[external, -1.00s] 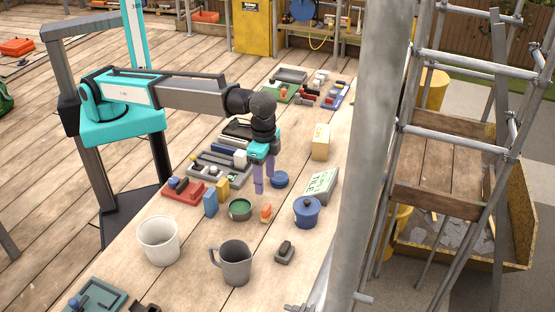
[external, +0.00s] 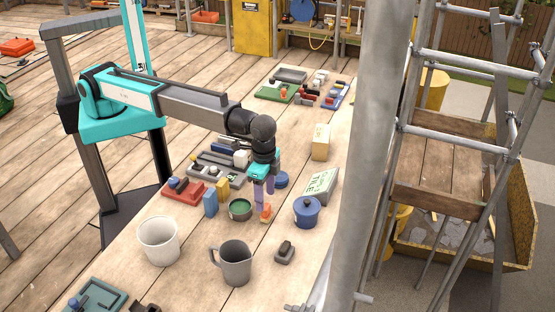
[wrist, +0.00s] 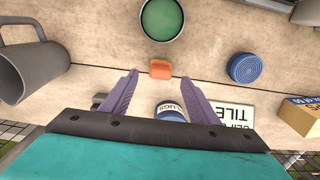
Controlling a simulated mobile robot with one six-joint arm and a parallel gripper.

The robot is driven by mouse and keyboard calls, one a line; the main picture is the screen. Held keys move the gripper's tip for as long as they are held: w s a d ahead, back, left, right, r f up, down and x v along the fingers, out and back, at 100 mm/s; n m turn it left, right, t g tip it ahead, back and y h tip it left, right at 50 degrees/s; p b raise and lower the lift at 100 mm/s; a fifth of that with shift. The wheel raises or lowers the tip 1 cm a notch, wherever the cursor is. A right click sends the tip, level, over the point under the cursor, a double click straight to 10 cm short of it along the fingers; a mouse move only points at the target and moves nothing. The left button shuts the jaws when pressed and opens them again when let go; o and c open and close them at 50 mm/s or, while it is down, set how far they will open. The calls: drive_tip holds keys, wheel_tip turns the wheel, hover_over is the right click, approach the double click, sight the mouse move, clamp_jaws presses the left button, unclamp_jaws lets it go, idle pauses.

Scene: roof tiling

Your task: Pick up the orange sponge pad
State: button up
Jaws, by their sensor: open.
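The orange sponge pad (external: 266,213) is a small block lying on the wooden bench, close to a dark round dish with green inside (external: 240,209). In the wrist view the pad (wrist: 160,69) appears between and just beyond the fingertips, apart from both. My gripper (external: 264,199) is open and empty, its two purple fingers pointing down above the bench close to the pad. In the wrist view my gripper (wrist: 160,76) has a finger on each side of the pad's line. The fingers hide a little of the bench behind them.
A grey mug (external: 235,264) and white bucket (external: 158,241) stand nearer the camera. Bare bench lies around the pad.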

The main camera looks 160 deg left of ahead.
sight(266, 206)
drive_tip(key=shift+f, duration=0.75)
drive_tip(key=shift+f, duration=0.1)
drive_tip(key=shift+a+f+p, duration=0.1)
drive_tip(key=shift+f+p, duration=1.2)
drive_tip(key=shift+f, duration=1.2)
drive_tip(key=shift+c, duration=0.5)
drive_tip(key=c, duration=1)
